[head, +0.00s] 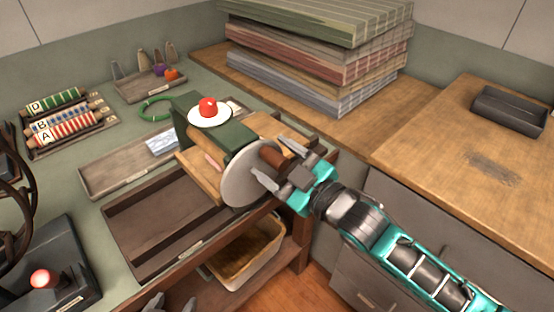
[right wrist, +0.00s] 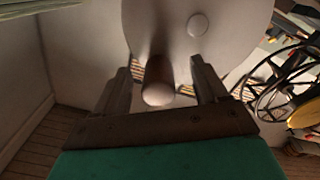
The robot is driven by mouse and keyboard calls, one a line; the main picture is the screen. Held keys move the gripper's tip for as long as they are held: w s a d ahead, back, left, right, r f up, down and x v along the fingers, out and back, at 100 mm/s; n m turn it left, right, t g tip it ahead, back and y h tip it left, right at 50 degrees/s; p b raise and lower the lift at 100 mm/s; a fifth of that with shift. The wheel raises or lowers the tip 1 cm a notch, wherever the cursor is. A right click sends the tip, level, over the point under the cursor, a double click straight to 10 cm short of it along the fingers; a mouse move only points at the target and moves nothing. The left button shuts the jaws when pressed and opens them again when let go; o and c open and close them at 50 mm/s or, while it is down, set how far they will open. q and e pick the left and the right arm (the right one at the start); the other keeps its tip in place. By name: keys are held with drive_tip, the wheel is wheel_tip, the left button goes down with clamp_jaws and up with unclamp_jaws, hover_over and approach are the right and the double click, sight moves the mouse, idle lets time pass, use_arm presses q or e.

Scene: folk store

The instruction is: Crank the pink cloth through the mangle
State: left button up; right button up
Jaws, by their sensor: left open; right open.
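The mangle (head: 240,138) has a dark green housing, a pinkish-tan roller partly showing and a pale round crank wheel (head: 245,184) facing the right front. A brown crank handle (head: 271,157) sticks out of the wheel. My right gripper (head: 280,162) is open with its fingers on either side of the handle. In the right wrist view the handle (right wrist: 157,84) stands between the open fingers (right wrist: 166,82), with the wheel (right wrist: 185,35) beyond. My left gripper (head: 168,304) is open at the bottom edge, mostly out of frame.
A red knob on a white disc (head: 209,113) tops the mangle. Stacked cloths (head: 310,60) stand behind. The right-hand wooden counter (head: 440,130) is mostly clear.

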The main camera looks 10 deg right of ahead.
idle(0.3)
drive_tip(key=v, duration=0.9)
idle(0.5)
drive_tip(key=shift+s, duration=0.1)
idle(0.4)
